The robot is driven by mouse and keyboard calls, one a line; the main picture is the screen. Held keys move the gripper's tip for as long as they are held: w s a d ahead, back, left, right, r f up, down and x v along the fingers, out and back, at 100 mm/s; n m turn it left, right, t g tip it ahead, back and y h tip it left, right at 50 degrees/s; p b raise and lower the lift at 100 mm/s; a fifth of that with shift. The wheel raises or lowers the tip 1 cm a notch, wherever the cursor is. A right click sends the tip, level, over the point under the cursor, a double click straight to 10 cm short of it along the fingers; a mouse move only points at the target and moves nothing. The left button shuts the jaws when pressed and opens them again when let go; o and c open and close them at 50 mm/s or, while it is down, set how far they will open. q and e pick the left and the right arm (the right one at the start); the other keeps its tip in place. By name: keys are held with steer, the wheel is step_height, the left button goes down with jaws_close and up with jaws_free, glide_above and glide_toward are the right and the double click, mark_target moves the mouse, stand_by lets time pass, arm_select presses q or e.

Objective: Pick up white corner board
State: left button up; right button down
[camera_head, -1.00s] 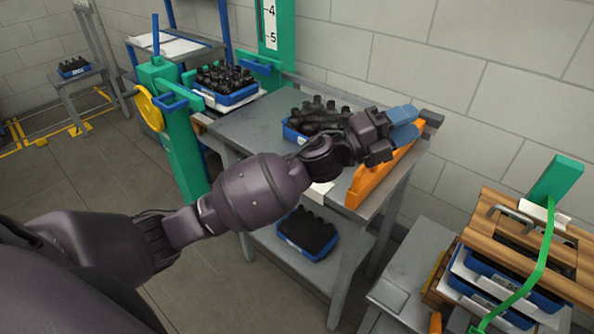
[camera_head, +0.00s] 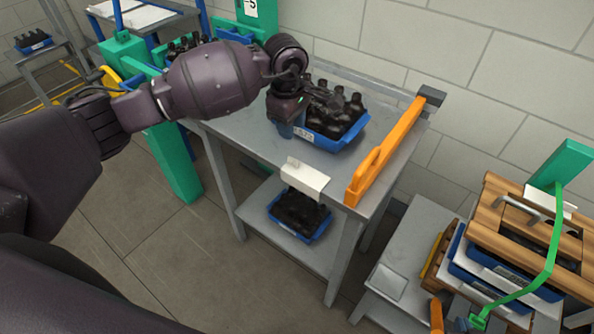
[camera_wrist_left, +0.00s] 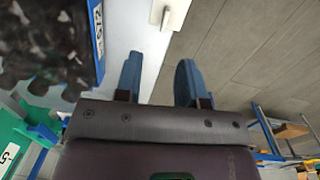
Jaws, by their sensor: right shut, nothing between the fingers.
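The white corner board (camera_head: 305,179) sits on the front edge of the grey table, bent over the edge. It also shows at the top of the left wrist view (camera_wrist_left: 172,12), ahead of the fingers. My left gripper (camera_head: 287,130) is over the table beside the blue bottle crate, pointing down, a short way behind the board. In the left wrist view its two blue fingers (camera_wrist_left: 157,72) stand apart with nothing between them. My right gripper is not in view.
A blue crate (camera_head: 335,140) of dark bottles stands on the table, close to my left gripper. An orange rail (camera_head: 385,150) runs along the table's right side. Another blue crate (camera_head: 300,226) is on the lower shelf. A wood-topped stack (camera_head: 530,230) stands at the right.

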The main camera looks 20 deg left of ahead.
arm_select(q)
glide_above(291, 158)
steer(key=shift+m, duration=0.4)
steer(key=f, duration=0.4)
steer(key=shift+s+a+f, duration=0.15)
steer(key=shift+s+f, duration=0.1)
steer(key=shift+s, duration=0.1)
steer(key=shift+f+p, duration=0.3)
steer(key=shift+f, duration=0.45)
steer(key=f, duration=0.4)
steer(key=shift+w+p, duration=0.35)
steer(key=shift+p, duration=0.05)
steer(key=shift+f, duration=0.4)
steer(key=c, duration=0.7)
jaws_close()
arm_select(e)
steer(key=shift+s+d+r, duration=0.15)
steer(key=shift+s+r, duration=0.1)
steer(key=shift+r, duration=0.45)
